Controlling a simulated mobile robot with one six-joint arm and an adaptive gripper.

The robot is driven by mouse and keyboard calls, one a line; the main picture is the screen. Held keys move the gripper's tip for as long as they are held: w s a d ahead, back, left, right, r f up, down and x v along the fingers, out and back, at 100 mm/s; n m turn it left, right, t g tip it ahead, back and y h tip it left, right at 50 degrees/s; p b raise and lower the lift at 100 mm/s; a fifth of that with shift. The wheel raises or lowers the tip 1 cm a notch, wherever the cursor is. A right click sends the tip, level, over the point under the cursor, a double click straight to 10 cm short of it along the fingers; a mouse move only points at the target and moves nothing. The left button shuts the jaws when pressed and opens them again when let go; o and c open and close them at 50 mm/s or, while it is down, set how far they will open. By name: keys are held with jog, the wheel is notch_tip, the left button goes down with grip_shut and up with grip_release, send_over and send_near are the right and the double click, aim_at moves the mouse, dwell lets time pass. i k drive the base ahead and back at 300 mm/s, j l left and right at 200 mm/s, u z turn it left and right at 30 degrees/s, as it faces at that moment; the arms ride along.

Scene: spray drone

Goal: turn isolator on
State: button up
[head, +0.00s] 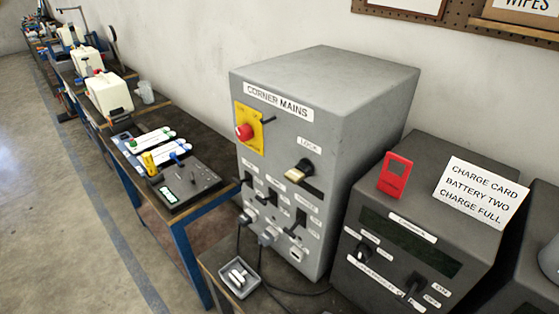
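A grey cabinet (333,93) labelled "CORNER MAINS" stands in the middle of the head view. On its front is a yellow plate with a round red knob (243,132), which looks like the isolator. A thin dark piece sticks out at the plate's right edge. I cannot tell the knob's position from its markings. Below the "LOCK" label is a cream and brass-coloured piece (299,172), with a dark slot under it. Lower down are several black switches, with labels too small to read, and grey sockets. My gripper is not in view.
A dark grey unit (455,160) stands right of the cabinet, with a red tag (395,176) and a card (481,191) on top. A small grey tray (255,286) and cables lie in front. A bench (172,113) with white containers runs left. The floor (60,220) at left is clear.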

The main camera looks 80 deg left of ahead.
aim_at(245, 133)
jog(key=u, duration=2.6)
